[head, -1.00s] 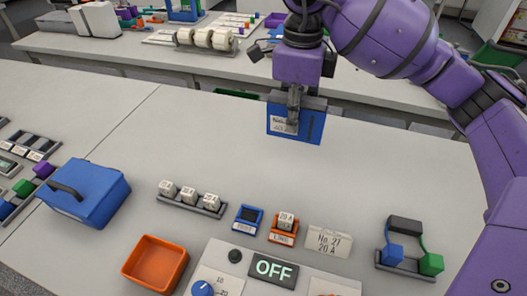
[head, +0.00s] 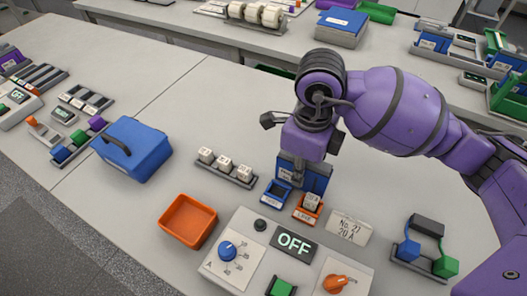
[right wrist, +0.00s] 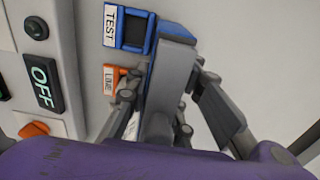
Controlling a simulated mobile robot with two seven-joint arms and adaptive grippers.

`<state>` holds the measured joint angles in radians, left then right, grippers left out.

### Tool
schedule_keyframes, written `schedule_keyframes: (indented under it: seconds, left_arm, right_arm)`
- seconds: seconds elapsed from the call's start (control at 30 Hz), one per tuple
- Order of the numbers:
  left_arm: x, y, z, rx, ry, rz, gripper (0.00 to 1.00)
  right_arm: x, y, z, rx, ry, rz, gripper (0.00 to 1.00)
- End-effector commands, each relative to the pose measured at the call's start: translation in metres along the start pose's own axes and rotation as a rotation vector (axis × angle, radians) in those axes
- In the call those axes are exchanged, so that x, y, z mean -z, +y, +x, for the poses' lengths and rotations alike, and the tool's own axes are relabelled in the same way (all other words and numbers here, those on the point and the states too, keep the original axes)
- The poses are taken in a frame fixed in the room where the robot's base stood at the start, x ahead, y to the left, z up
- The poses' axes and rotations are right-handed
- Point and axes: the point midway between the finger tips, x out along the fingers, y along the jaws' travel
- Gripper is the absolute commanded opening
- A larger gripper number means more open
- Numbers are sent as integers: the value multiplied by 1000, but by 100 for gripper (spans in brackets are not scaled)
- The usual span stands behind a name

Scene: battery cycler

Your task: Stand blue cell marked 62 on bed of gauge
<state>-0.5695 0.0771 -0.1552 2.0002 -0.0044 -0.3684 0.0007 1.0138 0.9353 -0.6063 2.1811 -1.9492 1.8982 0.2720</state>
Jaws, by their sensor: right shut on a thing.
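My right gripper (head: 298,168) is shut on a blue, flat-sided block (head: 319,179) with a white label, behind the blue TEST socket (head: 275,193) and orange LINE socket (head: 308,208). The label is mostly hidden and too small to read; I see no 62. In the right wrist view the block's blue edge (right wrist: 176,22) shows beside the TEST socket (right wrist: 128,28). I cannot tell whether it touches the table. Another small blue block (head: 60,153) sits at the left. I cannot surely pick out the gauge; a small display unit (head: 63,114) stands there. My left gripper is out of view.
A blue handled box (head: 133,150), an orange tray (head: 188,220) and a grey rack (head: 228,172) of white blocks stand left of my gripper. A control panel reading OFF (head: 294,242) is in front. A white card (head: 348,228) and blue and green blocks (head: 425,252) are right.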

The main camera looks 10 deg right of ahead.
Motion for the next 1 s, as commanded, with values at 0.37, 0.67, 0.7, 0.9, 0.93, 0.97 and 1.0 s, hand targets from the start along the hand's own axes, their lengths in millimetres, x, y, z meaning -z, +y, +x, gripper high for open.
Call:
schedule_keyframes:
  seconds: [0.37,0.67,0.7,0.9,0.93,0.97,1.0]
  left_arm:
    - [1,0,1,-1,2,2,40]
    - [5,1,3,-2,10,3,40]
    - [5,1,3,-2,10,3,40]
    - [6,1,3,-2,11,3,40]
    - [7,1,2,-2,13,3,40]
    - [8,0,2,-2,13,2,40]
    - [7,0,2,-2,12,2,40]
  right_arm:
    - [0,0,8,0,-1,0,0]
    - [0,0,10,-1,1,0,40]
    - [0,0,10,-1,1,0,40]
    - [0,0,9,-1,0,0,40]
    - [0,0,8,-1,0,0,40]
    - [0,0,6,0,-1,0,40]
    - [0,0,2,1,-1,0,40]
